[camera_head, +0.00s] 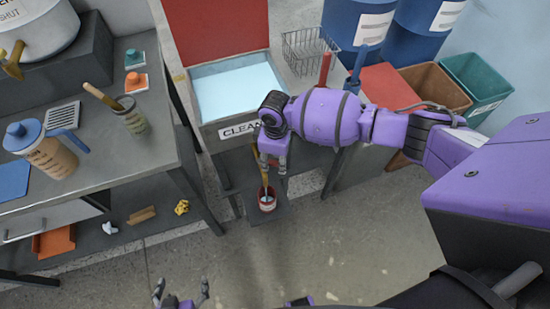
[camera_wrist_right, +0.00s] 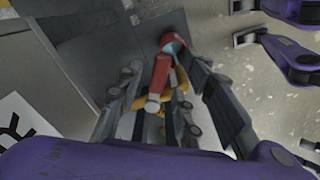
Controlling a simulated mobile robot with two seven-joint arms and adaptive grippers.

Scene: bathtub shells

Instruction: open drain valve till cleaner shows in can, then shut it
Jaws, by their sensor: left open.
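A tank of pale blue cleaner (camera_head: 238,92) has a partly covered label on its front. A small red can (camera_head: 267,204) stands on the low shelf below it; it also shows in the wrist view (camera_wrist_right: 168,40), with something bluish inside. I cannot tell its level. A brass-yellow valve (camera_wrist_right: 178,82) with a red handle (camera_wrist_right: 159,76) lies between the fingers of my right gripper (camera_wrist_right: 163,88). These fingers look apart, without clear contact on the handle. In the head view my right gripper (camera_head: 272,163) hangs at the tank's front, above the can. My left gripper (camera_head: 181,287) is open and empty at the bottom edge.
At left, a grey bench (camera_head: 100,190) holds a blue-lidded jug (camera_head: 48,155) and a jar with a brush (camera_head: 131,120). A wire basket (camera_head: 306,50), blue drums (camera_head: 362,22) and bins (camera_head: 475,82) stand right of the tank. The front floor is clear.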

